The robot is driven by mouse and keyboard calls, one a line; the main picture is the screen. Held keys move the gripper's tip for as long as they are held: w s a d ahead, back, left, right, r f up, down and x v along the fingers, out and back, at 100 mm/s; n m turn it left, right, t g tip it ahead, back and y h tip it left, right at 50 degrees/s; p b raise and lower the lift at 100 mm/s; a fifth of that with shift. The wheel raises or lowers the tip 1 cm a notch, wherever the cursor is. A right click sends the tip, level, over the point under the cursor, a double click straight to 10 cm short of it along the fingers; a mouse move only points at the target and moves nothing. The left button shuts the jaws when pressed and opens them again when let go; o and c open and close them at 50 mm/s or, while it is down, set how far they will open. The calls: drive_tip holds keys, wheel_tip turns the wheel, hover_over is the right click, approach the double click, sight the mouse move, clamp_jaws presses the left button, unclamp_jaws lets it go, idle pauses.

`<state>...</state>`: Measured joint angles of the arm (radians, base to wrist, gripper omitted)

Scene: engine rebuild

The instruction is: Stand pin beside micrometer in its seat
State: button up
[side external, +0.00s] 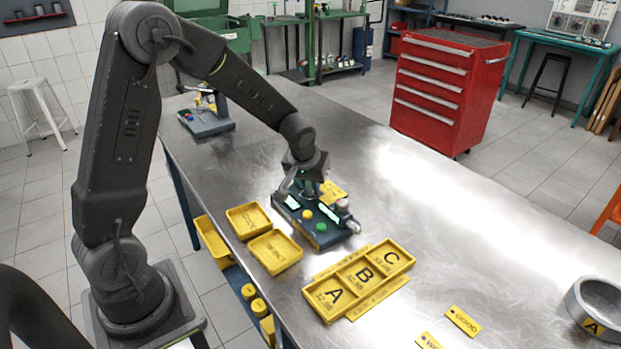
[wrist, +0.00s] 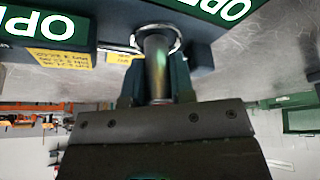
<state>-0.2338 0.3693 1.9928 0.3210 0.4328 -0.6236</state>
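In the wrist view a shiny metal pin (wrist: 157,68) stands between the two fingers of my gripper (wrist: 156,85), which is shut on it. The pin's far end meets a pale ring (wrist: 178,42) on the dark blue fixture (wrist: 200,56); I cannot tell whether it is inside the ring or just in front. In the side view my gripper (side external: 305,180) is over the back of the fixture (side external: 318,236), and the pin is hidden there. The fixture carries green displays, a yellow button and a green button. A round grey part (side external: 343,205) sits at its right; I cannot clearly identify the micrometer.
Yellow trays (side external: 275,252) lie left of the fixture. A yellow A/B/C tray (side external: 359,281) lies in front of it. Yellow tags (side external: 462,321) and a large metal ring (side external: 597,305) are at the right. The metal bench (side external: 450,220) is clear to the fixture's right.

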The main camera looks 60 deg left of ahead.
drive_tip(key=o, duration=0.5)
drive_tip(key=shift+a+r, duration=0.15)
drive_tip(key=shift+r, duration=0.05)
drive_tip(key=shift+c, duration=0.2)
drive_tip(key=shift+r, duration=0.1)
drive_tip(key=shift+c, duration=0.2)
drive_tip(key=shift+r, duration=0.15)
drive_tip(key=shift+o, duration=0.4)
drive_tip(key=v, duration=1.3)
drive_tip(key=shift+s+d, duration=0.15)
drive_tip(key=shift+d, duration=0.2)
